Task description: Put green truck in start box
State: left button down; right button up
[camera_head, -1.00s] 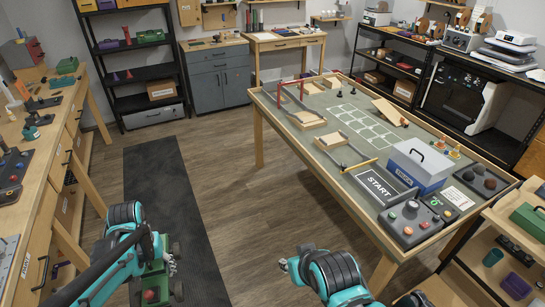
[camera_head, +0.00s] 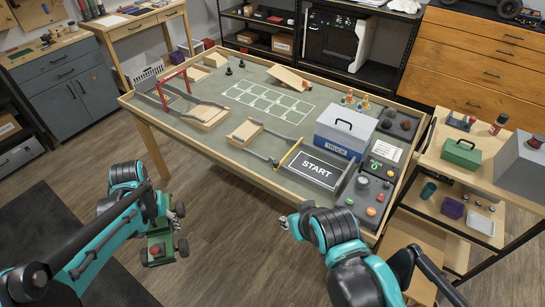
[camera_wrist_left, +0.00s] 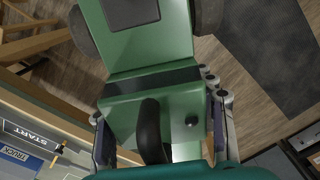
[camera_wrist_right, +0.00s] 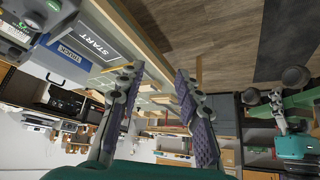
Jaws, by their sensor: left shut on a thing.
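The table (camera_head: 215,152) has a raised wooden rim. A blue-grey TRUCK case (camera_head: 345,132) stands behind the start box, and a control panel (camera_head: 370,192) lies to its right. Ramps and a red gate (camera_head: 173,76) are farther left. Floor is free before the table.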

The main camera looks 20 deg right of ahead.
aim_at(316, 169)
jog(key=i+l+z, duration=0.1)
jog(key=z, duration=0.35)
jog(key=i+z, duration=0.3)
jog(key=z, duration=0.15)
jog(key=i+j+z, duration=0.15)
jog(key=z, duration=0.25)
jog(key=i+j+z, duration=0.15)
jog(key=i+z, duration=0.15)
jog(key=z, duration=0.15)
jog(key=i+j+z, duration=0.15)
jog(key=z, duration=0.3)
